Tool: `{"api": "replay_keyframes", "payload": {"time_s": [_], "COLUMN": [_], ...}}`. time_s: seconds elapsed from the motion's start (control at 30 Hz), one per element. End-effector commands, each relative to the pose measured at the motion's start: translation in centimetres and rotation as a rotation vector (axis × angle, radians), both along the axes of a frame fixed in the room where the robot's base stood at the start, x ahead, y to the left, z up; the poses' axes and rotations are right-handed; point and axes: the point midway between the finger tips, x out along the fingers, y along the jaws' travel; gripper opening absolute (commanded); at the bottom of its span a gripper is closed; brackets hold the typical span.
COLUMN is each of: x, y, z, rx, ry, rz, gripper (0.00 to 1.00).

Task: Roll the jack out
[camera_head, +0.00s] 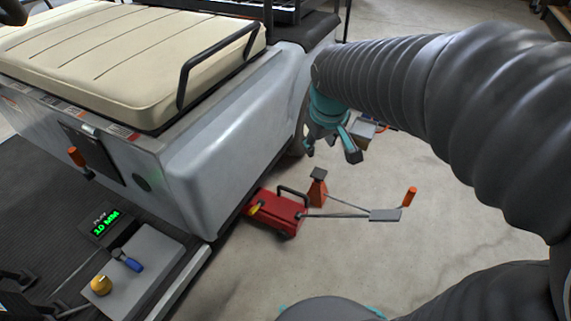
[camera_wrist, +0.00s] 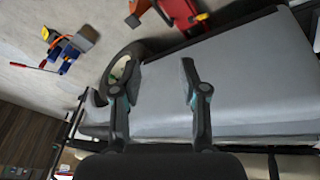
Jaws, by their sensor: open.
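The red jack (camera_head: 284,209) sits on the floor against the lower side of the grey cart (camera_head: 225,140); its left end is at the body's edge, and I cannot tell how far it reaches under. Two thin rods run right from it to a grey plate (camera_head: 385,215) with an upright orange grip (camera_head: 409,197). My teal gripper (camera_head: 331,153) is open and empty, above and behind the jack, near the cart's wheel. In the wrist view the open fingers (camera_wrist: 161,75) point over the cart side, and part of the jack (camera_wrist: 183,14) shows at the top edge.
An orange stand (camera_head: 318,187) is on the floor just behind the jack. A box-like item (camera_head: 366,131) lies beyond my gripper. A grey box (camera_head: 150,262) with a brass knob and blue handle is at lower left.

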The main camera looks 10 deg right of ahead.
Motion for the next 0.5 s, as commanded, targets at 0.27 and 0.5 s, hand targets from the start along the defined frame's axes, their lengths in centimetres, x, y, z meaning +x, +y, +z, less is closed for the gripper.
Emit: {"api": "replay_keyframes", "payload": {"time_s": [0.27, 0.5], "x": [9.0, 15.6], "y": [0.7, 1.5], "z": [-7.8, -16.6], "rx": [-0.085, -0.146], "ry": [0.086, 0.154], "rz": [0.178, 0.337], "gripper": [0.43, 0.43]}}
